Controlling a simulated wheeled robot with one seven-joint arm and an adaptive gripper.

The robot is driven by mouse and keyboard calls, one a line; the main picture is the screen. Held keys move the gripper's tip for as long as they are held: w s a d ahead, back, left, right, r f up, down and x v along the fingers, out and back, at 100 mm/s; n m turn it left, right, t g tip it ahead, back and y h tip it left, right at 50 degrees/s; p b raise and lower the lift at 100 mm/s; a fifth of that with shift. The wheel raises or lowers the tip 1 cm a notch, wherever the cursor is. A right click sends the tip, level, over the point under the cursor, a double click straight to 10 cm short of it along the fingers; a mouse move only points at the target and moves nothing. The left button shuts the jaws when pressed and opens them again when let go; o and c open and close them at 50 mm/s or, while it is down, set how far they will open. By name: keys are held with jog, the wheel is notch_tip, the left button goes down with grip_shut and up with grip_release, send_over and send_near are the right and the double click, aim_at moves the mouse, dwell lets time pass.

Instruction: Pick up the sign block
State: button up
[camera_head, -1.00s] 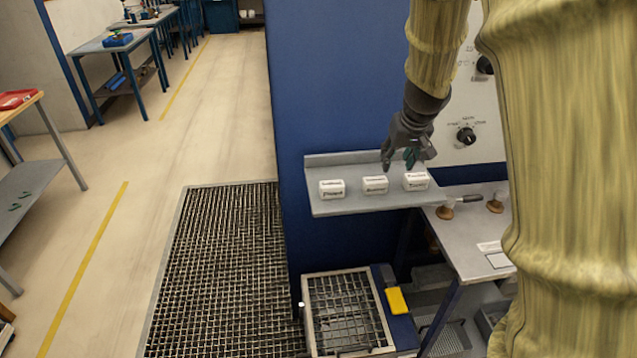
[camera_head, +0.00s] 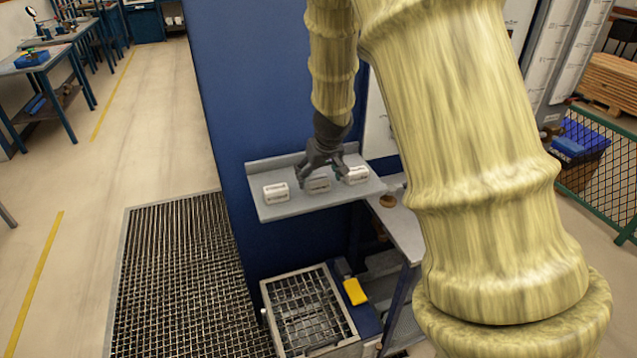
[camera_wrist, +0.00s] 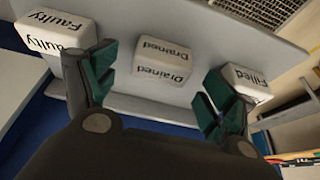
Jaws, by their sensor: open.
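Three white sign blocks with black lettering sit in a row on a grey shelf (camera_head: 290,207). In the wrist view they read "Faulty" (camera_wrist: 62,30) at left, "Drained" (camera_wrist: 163,60) in the middle and "Filled" (camera_wrist: 246,80) at right. In the head view the blocks show at left (camera_head: 276,193), middle (camera_head: 319,185) and right (camera_head: 356,175). My gripper (camera_head: 322,180) is over the middle block, partly covering it. In the wrist view my gripper (camera_wrist: 157,95) is open, with its green-padded fingers apart on either side of the Drained block and nothing held.
The fingers are close to the outer blocks in the wrist view. A raised back edge and a blue panel (camera_head: 240,90) stand behind the shelf. A metal-framed grate box (camera_head: 310,310) and a yellow item (camera_head: 355,291) are below. Open floor lies left.

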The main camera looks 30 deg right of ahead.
jog(key=shift+x, duration=1.45)
jog(key=c, duration=1.1)
jog(key=shift+r, duration=0.1)
